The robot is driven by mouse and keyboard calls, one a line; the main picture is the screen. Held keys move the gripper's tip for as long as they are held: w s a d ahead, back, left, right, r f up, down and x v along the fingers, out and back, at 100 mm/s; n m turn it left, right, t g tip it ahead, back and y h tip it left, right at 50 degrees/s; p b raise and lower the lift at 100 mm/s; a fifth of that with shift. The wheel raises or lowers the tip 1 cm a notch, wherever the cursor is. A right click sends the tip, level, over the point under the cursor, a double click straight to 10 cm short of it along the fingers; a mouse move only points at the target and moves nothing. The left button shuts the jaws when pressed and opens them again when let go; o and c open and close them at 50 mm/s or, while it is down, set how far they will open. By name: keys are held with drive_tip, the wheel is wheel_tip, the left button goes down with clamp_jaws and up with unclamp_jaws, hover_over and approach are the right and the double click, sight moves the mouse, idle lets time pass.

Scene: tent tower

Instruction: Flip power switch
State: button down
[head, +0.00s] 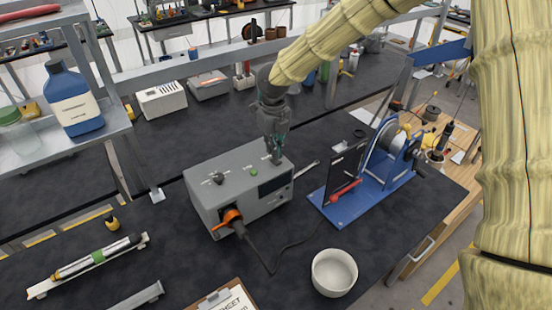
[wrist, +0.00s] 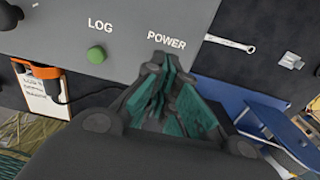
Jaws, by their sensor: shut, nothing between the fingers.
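The grey instrument box (head: 235,165) stands on the black bench in the head view. Its top panel (wrist: 130,20) fills the upper part of the wrist view, with the printed words LOG and POWER. A green button (wrist: 96,55) sits below LOG; it also shows in the head view (head: 254,173). My gripper (head: 276,160) points down at the right end of the box top. In the wrist view my gripper (wrist: 160,66) is shut and empty, its tips just below the word POWER. The power switch itself is hidden behind the fingers. I cannot tell whether they touch it.
An orange plug (head: 231,217) with a black cable is in the box front. A white bowl (head: 334,272) sits in front.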

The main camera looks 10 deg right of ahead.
sight(274, 160)
drive_tip(key=shift+r+p, duration=1.85)
drive_tip(key=shift+r, duration=0.7)
drive_tip(key=shift+f, duration=0.1)
